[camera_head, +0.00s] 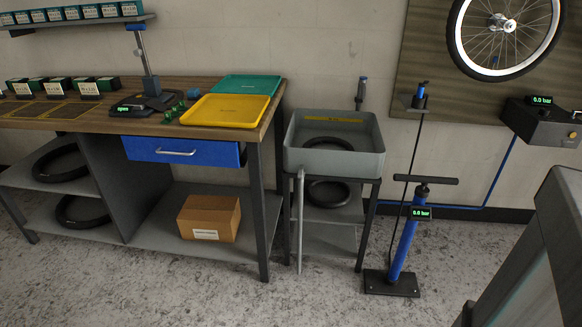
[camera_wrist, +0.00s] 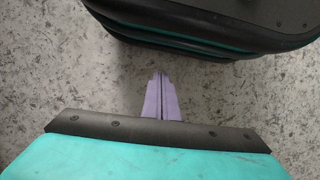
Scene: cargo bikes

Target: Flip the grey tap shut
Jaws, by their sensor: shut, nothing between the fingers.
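My gripper (camera_wrist: 160,76) shows in the wrist view with its lilac fingers together and nothing between them. It points down over the speckled floor, away from any tap. In the head view a grey basin (camera_head: 308,160) stands on a dark frame right of the workbench. A slim upright fitting with a blue top (camera_head: 361,90) rises behind its back right corner; I cannot tell whether this is the tap. A long grey pipe-like piece (camera_head: 299,220) hangs down at the basin's front left. No grey tap lever can be made out clearly.
A workbench (camera_head: 155,92) with a yellow tray (camera_head: 225,110) stands left of the basin. A blue floor pump (camera_head: 405,240) stands close on its right. A black tyre (camera_head: 328,144) lies in the basin. The floor in front is clear.

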